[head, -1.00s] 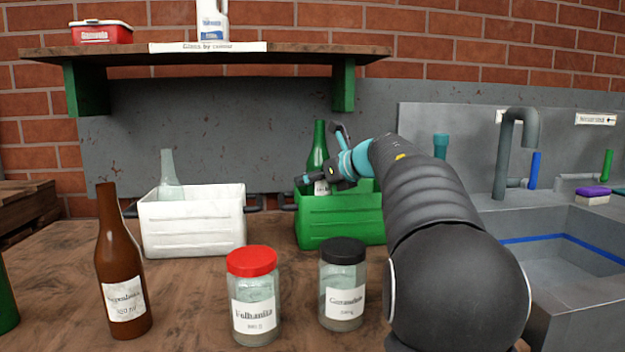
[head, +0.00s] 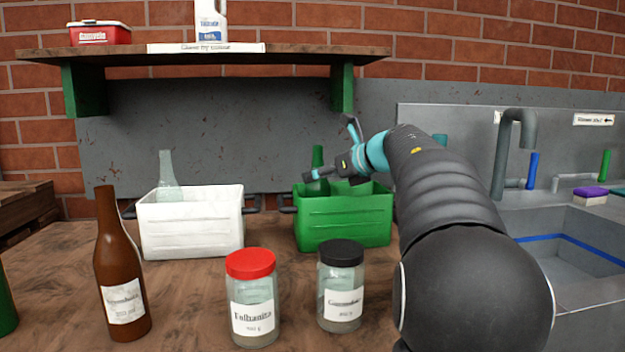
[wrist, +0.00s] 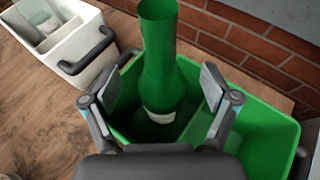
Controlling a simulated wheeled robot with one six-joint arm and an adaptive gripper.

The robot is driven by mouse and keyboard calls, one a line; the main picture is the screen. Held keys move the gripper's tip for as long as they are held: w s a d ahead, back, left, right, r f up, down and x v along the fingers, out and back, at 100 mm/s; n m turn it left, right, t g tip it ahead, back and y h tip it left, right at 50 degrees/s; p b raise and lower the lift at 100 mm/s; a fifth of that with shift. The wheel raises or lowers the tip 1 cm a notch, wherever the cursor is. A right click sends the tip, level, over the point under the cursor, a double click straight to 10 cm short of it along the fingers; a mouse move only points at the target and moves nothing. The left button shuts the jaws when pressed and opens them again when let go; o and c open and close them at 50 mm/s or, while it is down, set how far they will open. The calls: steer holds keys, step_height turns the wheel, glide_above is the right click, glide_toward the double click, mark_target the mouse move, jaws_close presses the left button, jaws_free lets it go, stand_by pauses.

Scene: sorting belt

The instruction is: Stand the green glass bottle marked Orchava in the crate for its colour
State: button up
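The green glass bottle (wrist: 165,75) is inside the green crate (head: 345,220), in the left compartment as the wrist view shows it, and looks upright. In the head view only its neck (head: 318,160) shows above the rim. Its pale label (wrist: 160,115) is partly visible but too small to read. My gripper (wrist: 162,85) is open, one finger on each side of the bottle, with gaps between fingers and glass. In the head view my gripper (head: 312,176) is just above the crate. The bottle's base is hidden.
A white crate (head: 192,228) holding a clear bottle (head: 167,175) stands left. A brown bottle (head: 120,280), red-lidded jar (head: 252,305) and black-lidded jar (head: 341,290) stand in front. A shelf (head: 200,60) hangs above. A sink (head: 570,240) is at right.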

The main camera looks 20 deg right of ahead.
steer(key=v, duration=0.8)
